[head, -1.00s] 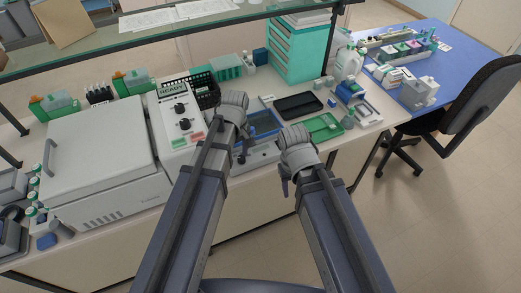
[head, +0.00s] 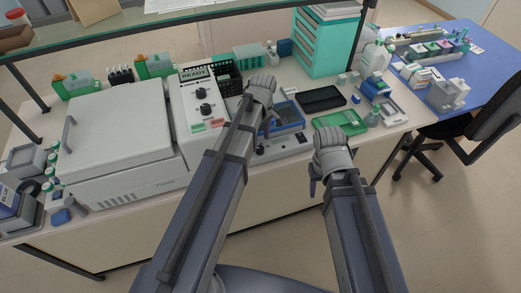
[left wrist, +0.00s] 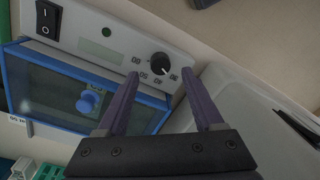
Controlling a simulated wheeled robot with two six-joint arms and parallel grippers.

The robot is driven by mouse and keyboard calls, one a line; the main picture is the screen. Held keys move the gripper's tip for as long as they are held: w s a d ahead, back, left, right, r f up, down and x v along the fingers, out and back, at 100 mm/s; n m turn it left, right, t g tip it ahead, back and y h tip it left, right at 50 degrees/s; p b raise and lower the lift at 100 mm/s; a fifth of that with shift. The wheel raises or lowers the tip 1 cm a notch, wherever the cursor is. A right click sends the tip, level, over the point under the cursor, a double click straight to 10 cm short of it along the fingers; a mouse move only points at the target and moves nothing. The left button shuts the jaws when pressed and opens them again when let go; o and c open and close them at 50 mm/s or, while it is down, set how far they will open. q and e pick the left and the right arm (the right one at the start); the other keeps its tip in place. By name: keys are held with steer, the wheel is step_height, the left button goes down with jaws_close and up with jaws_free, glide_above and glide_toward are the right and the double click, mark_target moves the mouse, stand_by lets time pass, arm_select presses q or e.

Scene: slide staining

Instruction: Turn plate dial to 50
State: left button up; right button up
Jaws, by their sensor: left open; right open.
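The plate (head: 284,147) is a low device with a blue-framed window and light front panel, on the bench right of the large white machine. In the left wrist view its black round dial (left wrist: 160,63) sits on the panel (left wrist: 105,45), ringed by numbers that appear upside down; the setting is too small to read surely. My left gripper (left wrist: 162,77) is open, its fingertips either side of the dial in that picture; contact cannot be told. In the head view my left gripper (head: 267,126) is over the plate's front. My right gripper (head: 313,186) is open and empty before the bench edge.
The white machine (head: 120,140) and a control box (head: 198,110) with two knobs stand left of the plate. A black tray (head: 320,98) and a green tray (head: 340,123) lie to the right. A glass shelf runs above the back.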

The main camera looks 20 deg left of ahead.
mark_target(260, 148)
arm_select(q)
step_height(260, 148, down, 4)
steer(key=b, duration=0.3)
steer(key=shift+s+f, duration=0.1)
steer(key=shift+f, duration=0.05)
jaws_close()
stand_by(0.4)
